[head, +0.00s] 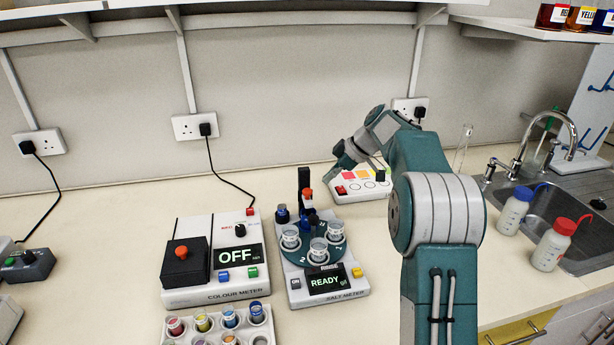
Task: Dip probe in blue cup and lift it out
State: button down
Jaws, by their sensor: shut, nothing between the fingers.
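The salt meter (357,286) stands on the bench and its screen reads READY. A black upright post (304,178) with an orange-red knob (307,194) stands at its back; the probe itself is too small to make out. Its teal turntable (334,243) carries several clear cups, including one at the front (318,252). Cups with blue contents (229,318) sit in the white tray (173,343) at the bottom edge; I cannot tell which is the task's blue cup. My gripper (337,169) is shut and empty, above and right of the post, apart from it.
The colour meter (215,291), reading OFF, stands left of the salt meter. A white panel with coloured labels (372,192) lies behind, below my gripper. Blue-capped (513,213) and red-capped (553,246) bottles stand by the sink (552,204).

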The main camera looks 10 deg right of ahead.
jog(key=v, duration=1)
jog(key=shift+d, duration=0.15)
jog(key=s+a+r+m+h, duration=0.1)
jog(key=s+a+m, duration=0.2)
jog(key=s, duration=0.3)
jog(key=s+a+r+m+t+h, duration=0.1)
jog(key=s+a+r+m+h, duration=0.15)
jog(key=s, duration=0.35)
jog(key=s+a+m+h, duration=0.1)
jog(key=s+a+m, duration=0.1)
jog(key=s+a, duration=0.3)
jog(key=s+f+m+t+h, duration=0.1)
jog(key=s+f+m, duration=0.2)
jog(key=s, duration=0.7)
jog(key=s+f+m+t+h, duration=0.1)
jog(key=s+f+m, duration=0.2)
jog(key=s+f, duration=0.3)
jog(key=s+a, duration=0.1)
jog(key=s, duration=0.3)
jog(key=shift+s+f, duration=0.25)
jog(key=shift+s, duration=0.05)
jog(key=shift+h, duration=0.25)
